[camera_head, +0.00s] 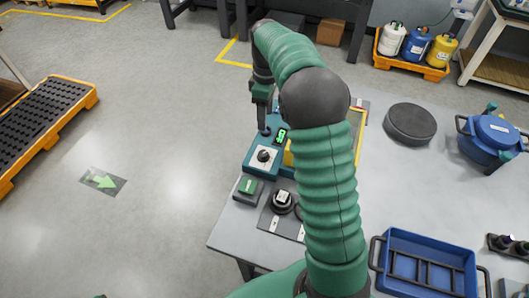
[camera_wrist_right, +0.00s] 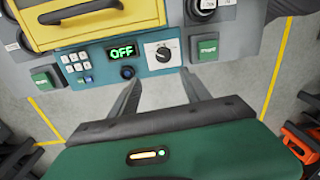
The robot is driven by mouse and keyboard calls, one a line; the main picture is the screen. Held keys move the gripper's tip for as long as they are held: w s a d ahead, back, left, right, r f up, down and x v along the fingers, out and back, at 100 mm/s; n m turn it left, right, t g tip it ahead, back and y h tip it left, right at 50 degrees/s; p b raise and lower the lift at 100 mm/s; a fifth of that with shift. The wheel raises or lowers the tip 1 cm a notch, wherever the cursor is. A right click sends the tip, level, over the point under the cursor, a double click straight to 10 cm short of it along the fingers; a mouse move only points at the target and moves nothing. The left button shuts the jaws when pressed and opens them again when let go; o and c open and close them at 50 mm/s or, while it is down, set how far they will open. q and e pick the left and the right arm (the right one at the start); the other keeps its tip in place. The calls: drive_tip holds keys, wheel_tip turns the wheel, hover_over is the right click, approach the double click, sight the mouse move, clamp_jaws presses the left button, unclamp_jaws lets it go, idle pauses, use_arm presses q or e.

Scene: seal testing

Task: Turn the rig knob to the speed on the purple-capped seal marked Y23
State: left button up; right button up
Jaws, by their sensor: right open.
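The teal rig panel (camera_head: 252,168) stands at the table's left edge. Its black knob with a white dial plate (camera_head: 264,155) also shows in the right wrist view (camera_wrist_right: 163,54). The green display (camera_wrist_right: 122,51) reads OFF. My right gripper (camera_head: 264,122) hangs over the panel's far end. In the right wrist view its two fingers (camera_wrist_right: 161,82) are apart and empty, just short of the knob and not touching it. A dark round seal-like piece with a white top (camera_head: 283,199) sits on a grey plate. I cannot make out a purple cap or the Y23 mark. My left gripper is out of view.
A green button box (camera_head: 247,187) stands beside the panel. A yellow-fronted box (camera_wrist_right: 90,22) is behind it. A black disc (camera_head: 410,124), a blue lidded pot (camera_head: 490,138), a blue tray (camera_head: 428,240) and a dark rack (camera_head: 508,243) stand to the right.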

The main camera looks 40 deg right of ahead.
hover_over(264, 153)
wheel_tip(264, 153, down, 6)
drive_tip(key=f, duration=0.6)
drive_tip(key=f+b, duration=0.1)
drive_tip(key=f, duration=0.2)
drive_tip(key=shift+w+d+f, duration=0.15)
drive_tip(key=shift+d+f, duration=0.05)
drive_tip(key=shift+d, duration=0.1)
drive_tip(key=shift+a+f, duration=0.1)
drive_tip(key=shift+f, duration=0.05)
drive_tip(key=shift+a, duration=0.35)
drive_tip(key=shift+d, duration=0.15)
clamp_jaws()
